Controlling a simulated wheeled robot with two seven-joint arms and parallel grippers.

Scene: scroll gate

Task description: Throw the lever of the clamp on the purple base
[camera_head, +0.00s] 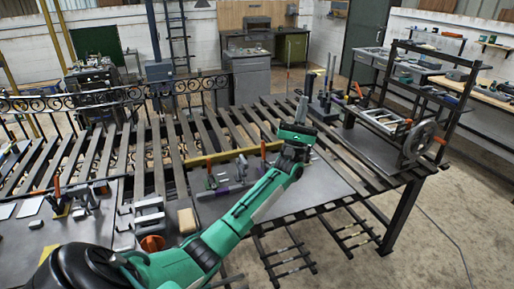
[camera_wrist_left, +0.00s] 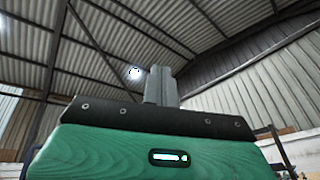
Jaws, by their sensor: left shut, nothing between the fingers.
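A purple base (camera_head: 236,187) lies on the grey plate in the middle of the table, partly hidden behind my green left arm. A small dark clamp (camera_head: 211,182) stands at its left end; its lever is too small to make out. My left gripper (camera_head: 302,103) points upward, above and to the right of the purple base and well apart from it. In the left wrist view its two grey fingers (camera_wrist_left: 160,84) are together, with nothing held, against the roof. My right gripper is not in view.
A clamp with an orange handle (camera_head: 57,192) stands on the left plate. A tan block (camera_head: 187,221) and an orange ring (camera_head: 152,243) lie near my arm. A rack with a handwheel (camera_head: 422,140) stands at the table's right end. The plate right of my arm is clear.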

